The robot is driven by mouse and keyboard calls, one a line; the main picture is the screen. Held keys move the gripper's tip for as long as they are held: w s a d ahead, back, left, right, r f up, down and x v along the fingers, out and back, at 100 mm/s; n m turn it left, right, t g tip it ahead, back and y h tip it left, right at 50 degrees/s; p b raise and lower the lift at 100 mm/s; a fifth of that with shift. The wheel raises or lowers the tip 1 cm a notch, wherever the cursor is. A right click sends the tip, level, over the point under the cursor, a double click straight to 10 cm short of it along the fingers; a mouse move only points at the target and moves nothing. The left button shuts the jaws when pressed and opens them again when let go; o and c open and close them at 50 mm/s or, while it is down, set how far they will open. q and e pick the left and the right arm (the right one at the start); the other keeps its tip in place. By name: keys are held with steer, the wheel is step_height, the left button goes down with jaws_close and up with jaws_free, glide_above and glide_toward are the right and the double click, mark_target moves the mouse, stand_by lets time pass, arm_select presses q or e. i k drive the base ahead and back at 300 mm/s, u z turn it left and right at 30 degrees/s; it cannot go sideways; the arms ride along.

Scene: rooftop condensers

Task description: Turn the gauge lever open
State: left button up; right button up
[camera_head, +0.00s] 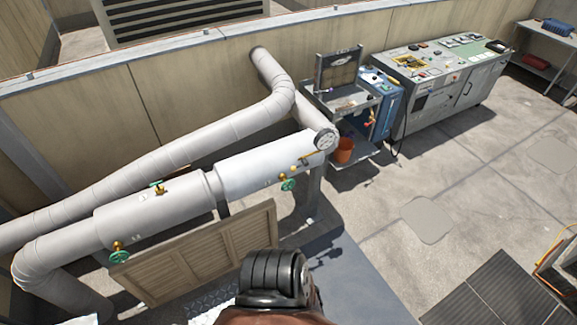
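The round gauge (326,138) has a white dial and stands at the right end of the thick white pipe (262,163). Just below and left of it is a small orange-brown lever (311,155) on the pipe. The lever looks slanted, but it is too small to tell its exact setting. Neither of my grippers can be made out. A dark ridged part at the bottom middle looks like part of my own body.
A louvred wooden panel (200,255) stands below. A cart (345,97), orange bucket (344,150) and control console (440,85) stand behind. Floor at right is mostly clear.

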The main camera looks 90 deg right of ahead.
mark_target(305, 161)
steer(key=z, duration=0.05)
steer(key=k, duration=0.2)
steer(key=z, duration=2.9)
